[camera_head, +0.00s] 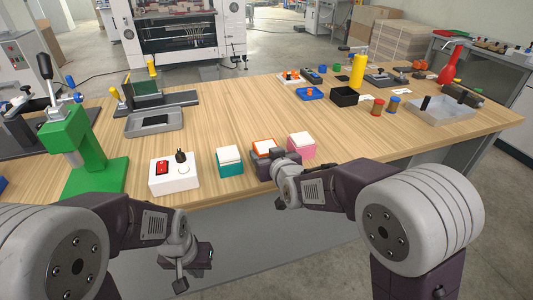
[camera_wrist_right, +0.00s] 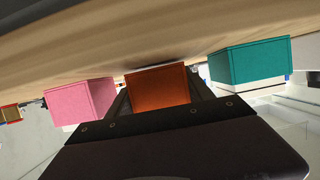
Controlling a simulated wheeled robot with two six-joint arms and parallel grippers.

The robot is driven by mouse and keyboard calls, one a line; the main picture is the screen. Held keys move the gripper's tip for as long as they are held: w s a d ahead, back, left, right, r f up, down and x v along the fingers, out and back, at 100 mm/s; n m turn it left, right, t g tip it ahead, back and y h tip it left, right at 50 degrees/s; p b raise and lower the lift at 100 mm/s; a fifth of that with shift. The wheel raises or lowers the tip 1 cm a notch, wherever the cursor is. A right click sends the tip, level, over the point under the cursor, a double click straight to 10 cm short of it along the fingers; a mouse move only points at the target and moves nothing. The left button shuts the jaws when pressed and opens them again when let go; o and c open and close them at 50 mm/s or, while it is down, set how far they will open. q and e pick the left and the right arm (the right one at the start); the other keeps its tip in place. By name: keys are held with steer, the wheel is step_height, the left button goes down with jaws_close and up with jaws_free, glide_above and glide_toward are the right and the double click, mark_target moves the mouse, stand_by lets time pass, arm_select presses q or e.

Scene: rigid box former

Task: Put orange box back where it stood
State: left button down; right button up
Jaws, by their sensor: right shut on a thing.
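The orange box (camera_head: 264,145) has a white top inside an orange rim and stands between the teal box (camera_head: 230,162) and the pink box (camera_head: 302,145) near the table's front edge. My right gripper (camera_head: 272,161) is shut on it from the front, hiding most of its lower part. In the right wrist view, the orange box (camera_wrist_right: 158,88) is between the two dark fingers, with the pink box (camera_wrist_right: 80,100) and teal box (camera_wrist_right: 250,62) apart on either side. Whether its bottom touches the table is not clear. My left gripper (camera_head: 196,268) hangs empty below the table's front edge; its jaws are unclear.
A white switch box (camera_head: 174,173) stands left of the teal box, and a green press (camera_head: 85,155) is further left. A grey tray (camera_head: 154,121) lies behind. A black bin (camera_head: 344,97) and yellow bottle (camera_head: 357,70) stand at the back. The table's middle is clear.

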steer(key=shift+f, duration=0.25)
steer(key=o, duration=1.7)
steer(key=shift+o, duration=0.2)
steer(key=shift+s, duration=0.1)
steer(key=p+v, duration=0.1)
steer(key=v, duration=0.7)
steer(key=shift+r, duration=0.2)
steer(key=shift+s+d, duration=0.15)
steer(key=shift+s, duration=0.2)
